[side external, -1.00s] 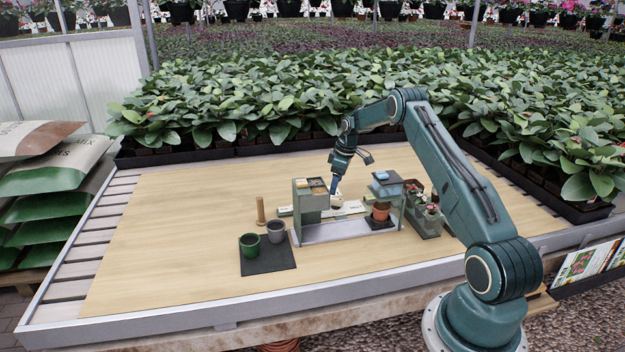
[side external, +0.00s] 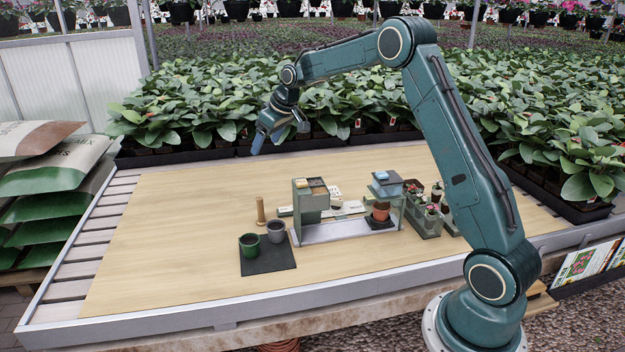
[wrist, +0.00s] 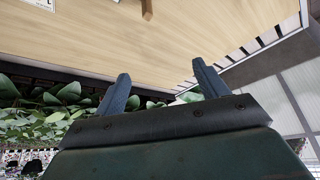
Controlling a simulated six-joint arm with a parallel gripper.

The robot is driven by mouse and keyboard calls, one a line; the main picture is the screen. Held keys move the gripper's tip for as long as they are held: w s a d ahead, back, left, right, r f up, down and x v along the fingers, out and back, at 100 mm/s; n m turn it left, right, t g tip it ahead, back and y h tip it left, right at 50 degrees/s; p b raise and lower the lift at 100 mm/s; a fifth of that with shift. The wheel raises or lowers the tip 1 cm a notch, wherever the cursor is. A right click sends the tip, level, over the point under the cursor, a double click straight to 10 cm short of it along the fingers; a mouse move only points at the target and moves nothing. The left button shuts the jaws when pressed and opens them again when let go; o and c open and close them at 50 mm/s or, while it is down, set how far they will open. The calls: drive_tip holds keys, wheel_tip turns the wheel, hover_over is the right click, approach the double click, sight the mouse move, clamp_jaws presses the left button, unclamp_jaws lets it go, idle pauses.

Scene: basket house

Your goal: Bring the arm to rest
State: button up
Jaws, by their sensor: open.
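My gripper (side external: 262,140) is raised above the far part of the wooden tabletop (side external: 190,200), near the back row of plants in the side view. In the wrist view my gripper (wrist: 160,82) shows two dark fingers spread apart with nothing between them. My arm is lifted in a high bend, with the wrist tilted down to the left. It is clear of everything on the table.
A glass-sided stand (side external: 335,232) with trays is mid-table. A green pot (side external: 250,245) and a grey pot (side external: 276,231) stand on a dark mat (side external: 268,263). A wooden peg (side external: 261,211) is behind them. A planter box (side external: 423,222) stands right. The table's left side is bare.

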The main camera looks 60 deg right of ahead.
drive_tip(key=s+a+r, duration=0.6)
drive_tip(key=s+a, duration=0.1)
drive_tip(key=s, duration=0.2)
drive_tip(key=s+a+r, duration=0.6)
drive_tip(key=s+a, duration=0.1)
drive_tip(key=s, duration=0.1)
drive_tip(key=s+a+f, duration=0.2)
drive_tip(key=s, duration=1)
drive_tip(key=s+a+f, duration=0.2)
drive_tip(key=s+a, duration=0.1)
drive_tip(key=s, duration=0.9)
drive_tip(key=shift+a+m, duration=0.2)
drive_tip(key=shift+m, duration=0.1)
